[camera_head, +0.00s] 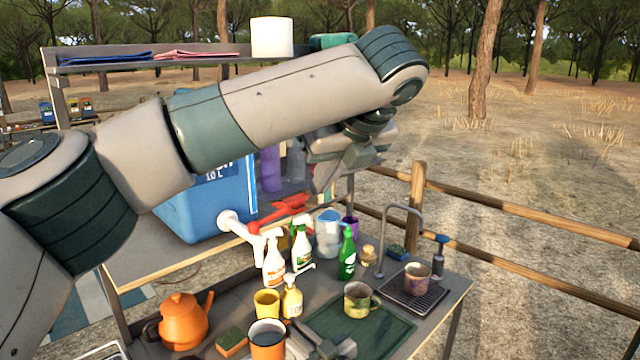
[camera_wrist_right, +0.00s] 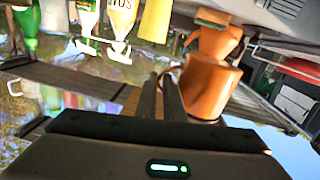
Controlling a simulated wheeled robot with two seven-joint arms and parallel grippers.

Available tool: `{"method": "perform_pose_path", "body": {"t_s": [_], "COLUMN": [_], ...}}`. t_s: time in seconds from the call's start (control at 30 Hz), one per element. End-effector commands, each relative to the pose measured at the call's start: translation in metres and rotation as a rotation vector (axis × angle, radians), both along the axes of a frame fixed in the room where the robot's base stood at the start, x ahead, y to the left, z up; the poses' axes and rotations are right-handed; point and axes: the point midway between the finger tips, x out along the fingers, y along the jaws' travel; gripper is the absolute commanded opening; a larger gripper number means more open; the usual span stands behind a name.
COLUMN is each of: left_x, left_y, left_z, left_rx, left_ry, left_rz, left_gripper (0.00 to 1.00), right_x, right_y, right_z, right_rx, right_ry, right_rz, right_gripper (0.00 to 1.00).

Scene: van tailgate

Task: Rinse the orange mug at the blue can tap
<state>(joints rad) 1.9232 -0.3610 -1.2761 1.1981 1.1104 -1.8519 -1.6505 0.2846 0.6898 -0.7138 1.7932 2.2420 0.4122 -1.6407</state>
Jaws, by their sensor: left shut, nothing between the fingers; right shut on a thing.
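The orange mug (camera_head: 267,345) is upright with its dark opening facing up, at the front of the worktop. My right gripper (camera_head: 304,343) is shut on its handle side. In the right wrist view the mug (camera_wrist_right: 205,88) sits just beyond the fingers (camera_wrist_right: 162,95). I cannot tell whether its base touches the worktop. The blue can (camera_head: 195,212) stands on the upper board, partly hidden by my left arm. Its white tap (camera_head: 232,222) points right, well above the mug in the picture. My left gripper (camera_head: 322,180) is shut and empty, right of the can, near a red piece (camera_head: 283,207).
An orange kettle (camera_head: 183,320), a sponge (camera_head: 231,342) and a yellow cup (camera_head: 267,302) stand close around the mug. Spray bottles (camera_head: 274,262) and a green bottle (camera_head: 347,255) stand behind. A patterned mug (camera_head: 357,299) is on the green mat (camera_head: 390,335).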

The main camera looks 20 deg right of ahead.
Motion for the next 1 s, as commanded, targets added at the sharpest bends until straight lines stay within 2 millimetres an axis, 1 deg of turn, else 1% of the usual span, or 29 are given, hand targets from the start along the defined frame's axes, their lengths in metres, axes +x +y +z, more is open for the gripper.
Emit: {"method": "perform_pose_path", "body": {"t_s": [0.2, 0.33, 1.0], "left_x": [0.000, 0.000, 0.000], "left_y": [0.000, 0.000, 0.000], "left_z": [0.001, 0.004, 0.030], "left_rx": [0.000, 0.000, -0.001], "left_ry": [0.000, 0.000, 0.000], "left_rz": [0.000, 0.000, -0.001], "left_gripper": [0.00, 0.00, 0.00], "right_x": [0.000, -0.005, -0.047], "right_y": [0.000, 0.001, 0.012], "right_z": [0.001, 0.002, 0.002], "right_rx": [0.001, 0.001, 0.001], "right_ry": [-0.002, -0.001, 0.000], "right_rz": [0.000, 0.000, 0.000], "right_gripper": [0.00, 0.00, 0.00]}}
